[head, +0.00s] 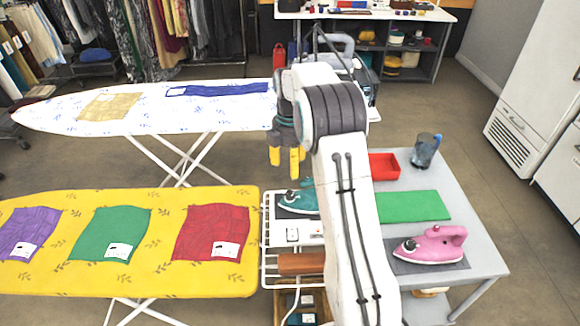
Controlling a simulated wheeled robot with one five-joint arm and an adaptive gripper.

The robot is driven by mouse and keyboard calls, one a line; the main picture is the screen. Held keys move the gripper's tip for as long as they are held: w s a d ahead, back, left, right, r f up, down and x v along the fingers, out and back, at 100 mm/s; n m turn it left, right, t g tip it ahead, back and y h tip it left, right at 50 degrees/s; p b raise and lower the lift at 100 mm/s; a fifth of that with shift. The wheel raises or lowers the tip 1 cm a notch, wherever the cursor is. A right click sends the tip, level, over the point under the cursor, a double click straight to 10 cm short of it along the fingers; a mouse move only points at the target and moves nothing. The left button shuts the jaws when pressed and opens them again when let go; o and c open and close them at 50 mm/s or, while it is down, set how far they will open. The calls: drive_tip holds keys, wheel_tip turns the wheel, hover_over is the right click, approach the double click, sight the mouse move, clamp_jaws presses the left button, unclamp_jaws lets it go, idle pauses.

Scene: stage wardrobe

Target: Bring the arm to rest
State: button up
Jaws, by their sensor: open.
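My gripper (287,161) hangs from the end of my raised arm near the middle of the head view. Its two yellow fingers point down and stand a little apart, with nothing between them. It is above the gap between the two ironing boards and the grey table. My arm hides part of the table and things behind it.
A yellow ironing board (150,277) with purple, green and red cloths stands front left. A white patterned board (60,113) stands behind.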

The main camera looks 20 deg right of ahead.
drive_tip(key=shift+m, duration=0.3)
drive_tip(key=s+a+f+m+g, duration=0.2)
drive_tip(key=s+f+m, duration=0.3)
drive_tip(key=s+m, duration=0.75)
drive_tip(key=s+a+r+m+t, duration=0.1)
drive_tip(key=s+a+r+t, duration=0.2)
drive_tip(key=s+r, duration=0.4)
drive_tip(key=s+a+r+m+t, duration=0.1)
drive_tip(key=s+a+r+t, duration=0.2)
drive_tip(key=s+a+r, duration=0.3)
drive_tip(key=s+r, duration=0.2)
drive_tip(key=s, duration=0.3)
drive_tip(key=shift+s+m, duration=0.25)
drive_tip(key=shift+m, duration=0.1)
